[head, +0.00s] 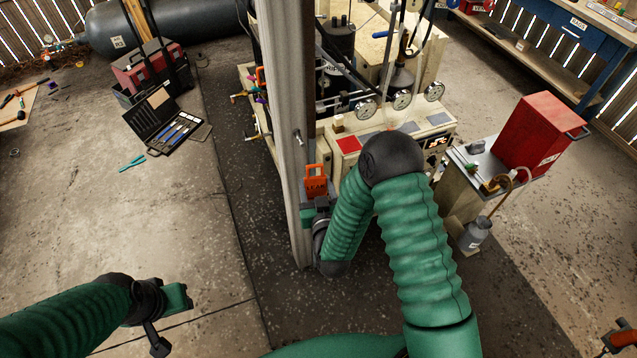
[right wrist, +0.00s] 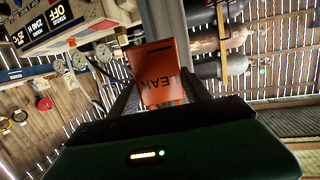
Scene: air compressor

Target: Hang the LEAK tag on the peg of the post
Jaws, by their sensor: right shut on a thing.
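The orange LEAK tag (head: 316,181) stands upright in my right gripper (head: 315,200), beside the post. The pale post (head: 280,110) rises at the middle of the head view. Its short metal peg (head: 298,137) sticks out above and slightly left of the tag, apart from it. The post (right wrist: 163,18) also shows behind the tag in the right wrist view. My left gripper (head: 172,304) is low at the left, away from the post; its jaw opening is unclear.
The compressor bench (head: 390,140) with gauges and panels stands close behind and right of the post. A red box (head: 540,135) is on a stand further right. An open tool case (head: 170,122) lies on the floor at left.

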